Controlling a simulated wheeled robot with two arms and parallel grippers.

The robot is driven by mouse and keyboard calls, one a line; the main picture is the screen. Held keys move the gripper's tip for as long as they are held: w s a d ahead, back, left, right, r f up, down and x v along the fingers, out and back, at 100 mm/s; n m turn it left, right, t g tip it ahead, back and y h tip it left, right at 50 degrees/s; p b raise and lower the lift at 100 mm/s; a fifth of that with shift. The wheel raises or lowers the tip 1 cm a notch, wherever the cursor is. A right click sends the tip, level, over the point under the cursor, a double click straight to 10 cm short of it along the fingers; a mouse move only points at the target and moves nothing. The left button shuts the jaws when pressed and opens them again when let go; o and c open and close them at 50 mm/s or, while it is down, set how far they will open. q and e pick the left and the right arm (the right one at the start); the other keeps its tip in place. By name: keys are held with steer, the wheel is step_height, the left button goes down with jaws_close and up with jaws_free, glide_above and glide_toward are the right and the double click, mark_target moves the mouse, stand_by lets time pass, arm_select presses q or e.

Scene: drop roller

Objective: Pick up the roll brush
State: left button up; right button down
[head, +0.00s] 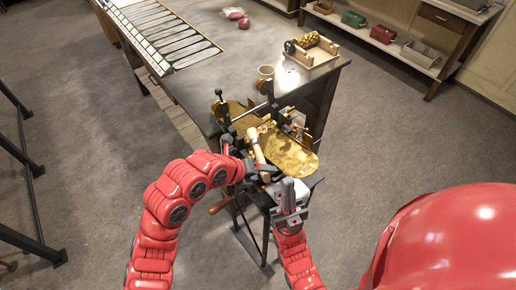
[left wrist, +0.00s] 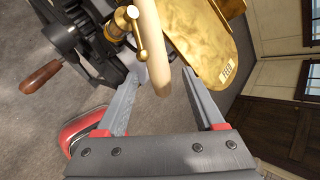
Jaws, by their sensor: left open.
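A light wooden handle with a brass fitting (head: 257,146), seemingly the roll brush's, lies on the brass-plated machine (head: 290,152). In the left wrist view the handle (left wrist: 152,45) runs down from the top edge, and its rounded end lies between my left fingers. My left gripper (head: 266,167) is open around this end, with visible gaps on both sides; it also shows in the left wrist view (left wrist: 160,76). The brush end is out of the wrist view and unclear in the head view. My right gripper (head: 290,190) is beside the machine's near edge, its jaw state unclear.
A brown crank handle (left wrist: 46,77) sticks out left of the machine. Dark posts rise from the machine. Open floor lies left.

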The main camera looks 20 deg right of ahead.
arm_select(q)
jaws_close()
stand_by(0.5)
